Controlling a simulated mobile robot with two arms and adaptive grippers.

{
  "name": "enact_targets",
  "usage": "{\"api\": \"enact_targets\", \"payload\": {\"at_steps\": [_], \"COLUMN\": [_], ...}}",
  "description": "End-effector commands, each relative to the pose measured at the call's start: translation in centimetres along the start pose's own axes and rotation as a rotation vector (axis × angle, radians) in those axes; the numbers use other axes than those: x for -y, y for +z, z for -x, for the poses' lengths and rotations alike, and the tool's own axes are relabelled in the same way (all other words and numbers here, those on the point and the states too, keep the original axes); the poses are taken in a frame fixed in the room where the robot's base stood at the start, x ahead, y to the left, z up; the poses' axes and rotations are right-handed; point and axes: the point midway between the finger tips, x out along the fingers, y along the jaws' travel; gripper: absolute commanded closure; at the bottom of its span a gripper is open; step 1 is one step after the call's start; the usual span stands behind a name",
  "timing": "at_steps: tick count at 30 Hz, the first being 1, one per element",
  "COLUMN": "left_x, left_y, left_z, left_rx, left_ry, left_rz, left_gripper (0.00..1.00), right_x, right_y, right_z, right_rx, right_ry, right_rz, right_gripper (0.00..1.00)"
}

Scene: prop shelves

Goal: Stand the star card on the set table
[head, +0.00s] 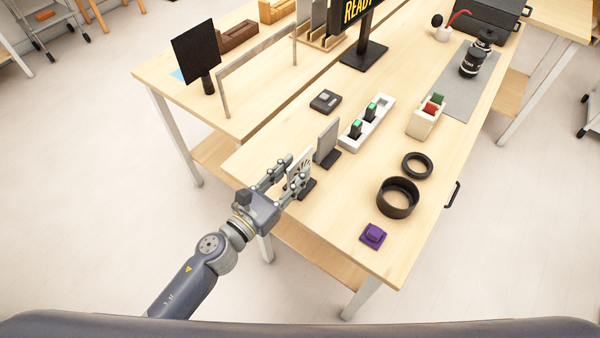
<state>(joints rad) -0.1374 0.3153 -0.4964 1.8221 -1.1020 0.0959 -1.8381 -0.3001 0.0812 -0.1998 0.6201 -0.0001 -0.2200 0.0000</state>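A white card with a black burst-like pattern (302,161) stands upright near the left edge of the near wooden table (278,140), by a dark base. I take it for the star card; its symbol is partly hidden by a finger. My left gripper (295,169) is at the card, its two fingers spread apart with the card's lower part between them. Whether they touch it is hard to tell. A second wooden table (185,75) adjoins at the upper left, with a thin frame (224,95) and a black panel on a stand (196,53). My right gripper is not seen.
A plain grey card (328,138) stands just behind the star card. A white tray with green-topped items (352,137), black rings (398,210) and a purple block (373,236) are to the right. The adjoining table's front left is mostly clear.

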Motion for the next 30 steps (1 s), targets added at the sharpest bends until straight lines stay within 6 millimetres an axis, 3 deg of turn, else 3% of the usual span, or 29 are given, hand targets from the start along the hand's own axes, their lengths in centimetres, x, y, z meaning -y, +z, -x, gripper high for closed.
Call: {"api": "enact_targets", "payload": {"at_steps": [18, 27, 30], "left_x": [-0.6, -0.6, -0.6], "left_y": [0.0, -0.1, -0.1], "left_z": [-6.7, -7.1, -7.1], "left_rx": [0.0, -0.001, -0.001], "left_ry": [0.0, 0.0, 0.0], "left_rz": [0.004, 0.003, 0.003], "left_gripper": [0.7, 0.7, 0.93], "right_x": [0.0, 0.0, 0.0], "right_y": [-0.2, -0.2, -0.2], "right_z": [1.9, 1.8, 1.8], "right_rx": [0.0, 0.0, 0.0], "right_ry": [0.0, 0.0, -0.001], "right_rz": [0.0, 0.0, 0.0], "right_gripper": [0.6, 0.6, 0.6]}}
